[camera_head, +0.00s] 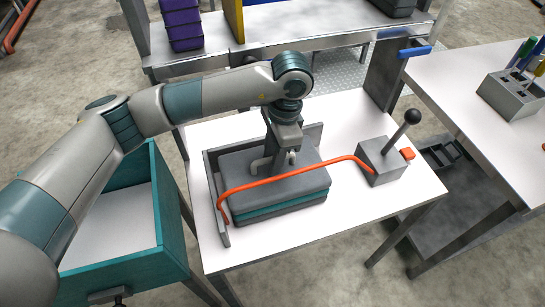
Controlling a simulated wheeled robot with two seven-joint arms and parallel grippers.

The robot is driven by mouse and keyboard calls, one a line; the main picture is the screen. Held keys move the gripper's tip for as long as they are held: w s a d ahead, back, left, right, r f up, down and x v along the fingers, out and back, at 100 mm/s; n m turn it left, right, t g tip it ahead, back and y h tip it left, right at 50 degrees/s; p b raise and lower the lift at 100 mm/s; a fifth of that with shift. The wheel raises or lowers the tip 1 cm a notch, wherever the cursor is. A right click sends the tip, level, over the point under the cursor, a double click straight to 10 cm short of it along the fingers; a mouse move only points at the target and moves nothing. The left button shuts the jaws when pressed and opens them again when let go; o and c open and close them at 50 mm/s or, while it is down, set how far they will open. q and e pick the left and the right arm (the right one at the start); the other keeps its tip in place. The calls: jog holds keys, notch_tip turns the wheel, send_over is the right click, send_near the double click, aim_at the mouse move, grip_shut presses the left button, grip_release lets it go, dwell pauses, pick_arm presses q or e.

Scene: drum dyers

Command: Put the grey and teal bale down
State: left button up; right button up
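The grey and teal bale (300,190) is a flat block with grey layers above and below a teal band. It lies level on the white table (330,130), beside a low grey frame (221,213) at its left and back. I see no clear gap under it. My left gripper (277,164) points straight down at the top of the bale, with its fingers at the bale's upper face. Whether they grip a part of the bale is hidden at this angle. My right gripper is not in view.
An orange bar (290,174) runs over the bale from a grey box (380,162) with a black-knobbed lever (400,132). A teal bin (160,210) stands left. A second table (470,75) with a tool holder (512,97) is at right. White tabletop is bare near the front right.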

pick_arm(q)
jog(key=shift+r, duration=0.4)
notch_tip(320, 180, up, 11)
jog(key=d, duration=0.1)
jog(key=shift+w+d+b, duration=0.3)
jog(key=shift+d+b, duration=0.05)
